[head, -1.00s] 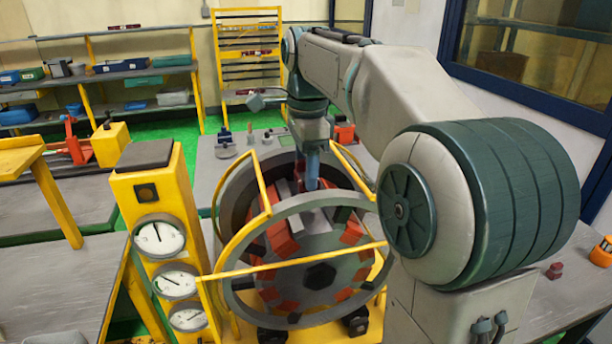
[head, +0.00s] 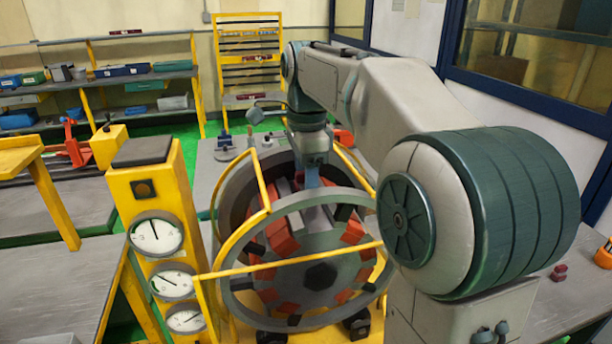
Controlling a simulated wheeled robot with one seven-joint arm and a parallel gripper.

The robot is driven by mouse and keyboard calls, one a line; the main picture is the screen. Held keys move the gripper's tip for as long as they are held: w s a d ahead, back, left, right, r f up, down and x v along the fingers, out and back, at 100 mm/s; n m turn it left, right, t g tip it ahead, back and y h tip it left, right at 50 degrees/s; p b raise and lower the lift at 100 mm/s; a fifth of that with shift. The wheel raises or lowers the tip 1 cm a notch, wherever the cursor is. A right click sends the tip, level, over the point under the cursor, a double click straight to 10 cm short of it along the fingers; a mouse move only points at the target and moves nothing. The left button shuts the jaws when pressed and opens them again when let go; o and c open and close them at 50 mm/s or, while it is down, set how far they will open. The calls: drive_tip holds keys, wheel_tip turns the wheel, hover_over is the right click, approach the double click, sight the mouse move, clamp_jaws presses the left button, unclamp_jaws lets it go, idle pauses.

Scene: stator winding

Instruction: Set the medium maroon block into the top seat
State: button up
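The stator (head: 322,219) is a large grey ring in a yellow frame, with red and dark blocks set around its inside. My gripper (head: 312,180) points straight down into the top of the ring, behind the front rim. Its fingertips are mostly hidden there, so I cannot tell whether they are open or shut. The top seat is hidden behind the rim and gripper. I cannot make out the medium maroon block for certain; dark red shows just left of my gripper. A small maroon piece (head: 558,272) lies on the right bench, its size class unclear.
A yellow post with several dials (head: 155,236) stands left of the stator. Yellow rails (head: 290,262) cross its front. An orange-yellow object (head: 603,254) stands on the right bench (head: 570,300). Shelves with bins (head: 123,70) are at the back left.

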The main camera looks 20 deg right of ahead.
drive_tip(key=shift+f, duration=0.2)
idle(0.6)
drive_tip(key=o, duration=1.5)
wheel_tip(320, 180, up, 14)
drive_tip(key=shift+d+f+p, duration=0.1)
drive_tip(key=shift+p, duration=0.6)
